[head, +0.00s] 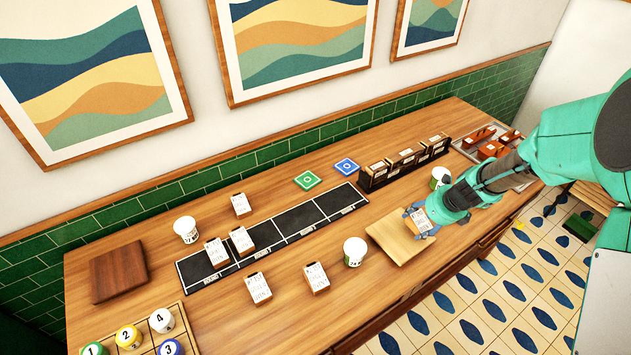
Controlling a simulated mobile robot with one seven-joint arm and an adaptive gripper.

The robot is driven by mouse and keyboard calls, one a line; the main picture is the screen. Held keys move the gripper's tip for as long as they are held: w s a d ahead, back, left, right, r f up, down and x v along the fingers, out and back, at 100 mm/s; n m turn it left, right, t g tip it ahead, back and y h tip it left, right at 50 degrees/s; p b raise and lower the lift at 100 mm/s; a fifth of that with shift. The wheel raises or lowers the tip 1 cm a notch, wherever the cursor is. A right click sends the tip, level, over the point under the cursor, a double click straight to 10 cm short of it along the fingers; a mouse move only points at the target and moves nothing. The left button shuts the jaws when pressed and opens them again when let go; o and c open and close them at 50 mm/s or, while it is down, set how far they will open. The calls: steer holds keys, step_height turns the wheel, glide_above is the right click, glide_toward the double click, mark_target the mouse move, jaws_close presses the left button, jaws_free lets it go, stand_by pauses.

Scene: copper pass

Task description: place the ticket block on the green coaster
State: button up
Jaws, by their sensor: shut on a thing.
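The green coaster (307,180) lies flat at the back of the counter, behind the dark strip, with nothing on it. My gripper (418,219) is above or at the light wooden board on the right of the counter. It is shut on a ticket block (421,222) with a white printed face and orange-brown sides. I cannot tell whether the block touches the board. The gripper is to the right of the green coaster and nearer the front. Other similar ticket blocks stand on the counter, one at the back (241,204) and one in front (316,278).
A blue coaster (347,167) lies right of the green one. A dark ticket holder (404,162) stands beyond it. White cups stand at the front (354,252) and left (186,230). The dark strip (292,223) crosses the middle. A ball rack (132,338) sits front left.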

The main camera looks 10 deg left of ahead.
steer(key=w+a+n+p, duration=0.1)
steer(key=a+p, duration=0.3)
steer(key=a, duration=0.7)
steer(key=w+a+n+g+p, duration=0.1)
steer(key=a+p, duration=0.3)
steer(key=a, duration=0.7)
steer(key=w+a+n+y+p, duration=0.1)
steer(key=w+a+n+p, duration=0.1)
steer(key=a, duration=0.9)
steer(key=shift+a+r+n+g+p, duration=0.3)
steer(key=shift+a+r+n+p, duration=0.1)
steer(key=shift+n+p, duration=0.4)
steer(key=p, duration=0.2)
glide_above(303, 180)
steer(key=d, duration=0.2)
steer(key=shift+s+a+f, duration=0.15)
steer(key=shift+s+f, duration=0.15)
steer(key=shift+f, duration=0.5)
steer(key=shift+f+p, duration=0.3)
steer(key=shift+f, duration=1.45)
steer(key=shift+f, duration=0.15)
